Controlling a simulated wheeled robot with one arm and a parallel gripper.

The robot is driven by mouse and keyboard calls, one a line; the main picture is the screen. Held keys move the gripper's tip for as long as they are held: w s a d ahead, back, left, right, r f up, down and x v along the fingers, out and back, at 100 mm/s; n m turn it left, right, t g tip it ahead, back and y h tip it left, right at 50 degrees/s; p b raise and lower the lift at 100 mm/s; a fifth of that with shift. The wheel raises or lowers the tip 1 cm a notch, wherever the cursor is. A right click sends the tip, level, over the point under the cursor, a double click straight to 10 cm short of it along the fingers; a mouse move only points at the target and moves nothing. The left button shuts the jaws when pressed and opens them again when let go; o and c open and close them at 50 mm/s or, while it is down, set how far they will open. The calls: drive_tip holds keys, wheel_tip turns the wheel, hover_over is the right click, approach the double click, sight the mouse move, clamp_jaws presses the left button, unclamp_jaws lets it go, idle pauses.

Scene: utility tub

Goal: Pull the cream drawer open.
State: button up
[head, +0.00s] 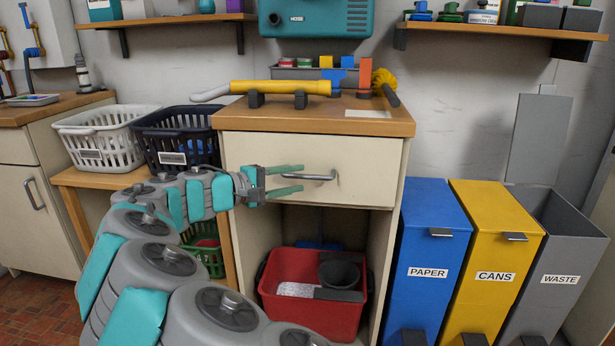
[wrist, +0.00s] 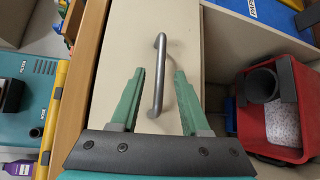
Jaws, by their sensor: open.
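The cream drawer (head: 365,165) is in the head view, under the wooden top of the cabinet, and looks closed. Its grey metal bar handle (head: 312,177) runs level across the middle of the front. My gripper (head: 302,178) is in front of the drawer at the handle's left end, with its two green fingers open, one above and one below the handle's height. In the wrist view the handle (wrist: 158,75) lies between the open fingers of my gripper (wrist: 157,75), with space on both sides. The drawer front (wrist: 185,30) shows behind it. I cannot see any contact.
Below the drawer, an open shelf holds a red tub (head: 310,318) with a dark pot. Blue (head: 430,220), yellow (head: 490,220) and grey (head: 560,230) bins stand to the right. White (head: 100,140) and dark (head: 170,135) baskets are left. A yellow tool (head: 280,87) lies on the top.

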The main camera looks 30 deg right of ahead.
sight(306, 178)
drive_tip(key=shift+x, duration=2.25)
clamp_jaws()
drive_tip(key=shift+f, duration=0.1)
